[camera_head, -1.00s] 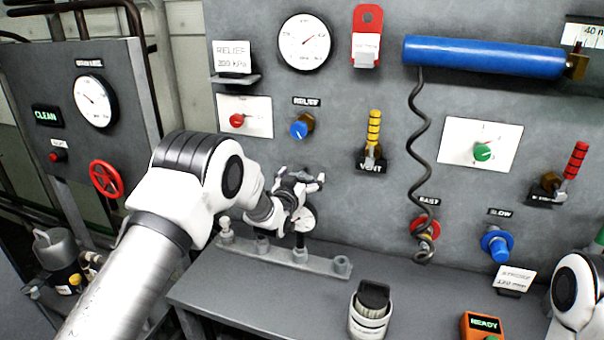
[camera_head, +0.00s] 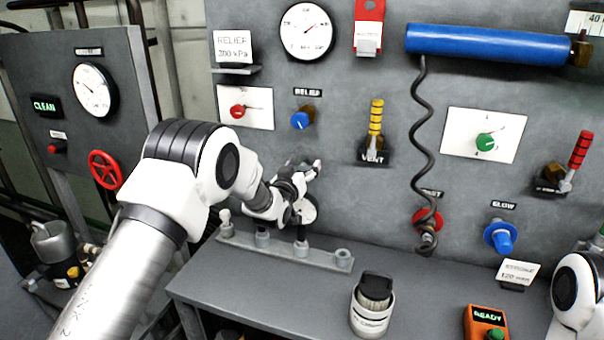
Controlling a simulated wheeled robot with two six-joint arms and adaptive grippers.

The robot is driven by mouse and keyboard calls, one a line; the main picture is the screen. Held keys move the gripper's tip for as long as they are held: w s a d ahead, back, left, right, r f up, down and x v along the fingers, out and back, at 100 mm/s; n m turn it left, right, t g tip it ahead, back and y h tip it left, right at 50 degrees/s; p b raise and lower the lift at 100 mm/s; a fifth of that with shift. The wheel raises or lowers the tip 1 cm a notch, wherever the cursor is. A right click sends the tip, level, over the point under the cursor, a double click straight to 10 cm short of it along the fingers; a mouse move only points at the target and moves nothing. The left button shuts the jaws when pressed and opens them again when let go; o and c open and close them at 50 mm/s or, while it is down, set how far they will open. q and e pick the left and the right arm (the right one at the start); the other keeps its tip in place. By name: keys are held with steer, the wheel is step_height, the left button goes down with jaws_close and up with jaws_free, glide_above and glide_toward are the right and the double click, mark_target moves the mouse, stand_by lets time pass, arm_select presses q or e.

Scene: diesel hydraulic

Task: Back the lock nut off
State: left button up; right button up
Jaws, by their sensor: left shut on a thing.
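The RELIEF valve is a brass body with a blue knob (camera_head: 301,120) on the grey panel; its lock nut is too small to make out apart from the body. My left gripper (camera_head: 308,171) is below the valve, apart from it, in front of the panel above the tool rack. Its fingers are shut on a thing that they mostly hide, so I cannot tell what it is. A round white-faced piece on a dark stem (camera_head: 306,210) shows just below the gripper, at the rack. My right arm shows at the right edge; its gripper is out of view.
The rack (camera_head: 283,255) stands on the grey bench (camera_head: 240,290). A yellow VENT lever (camera_head: 375,120), a coiled hose (camera_head: 422,150) and a blue cylinder (camera_head: 485,52) are on the panel.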

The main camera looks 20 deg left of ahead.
arm_select(q)
steer(key=shift+f+n+b, duration=0.2)
steer(key=shift+n+b, duration=0.8)
steer(key=shift+n, duration=0.2)
steer(key=shift+r+n+b, duration=0.15)
steer(key=shift+n+b, duration=0.6)
steer(key=shift+n, duration=0.35)
steer(key=o, duration=1.2)
steer(key=shift+c, duration=0.2)
steer(key=shift+w, duration=0.1)
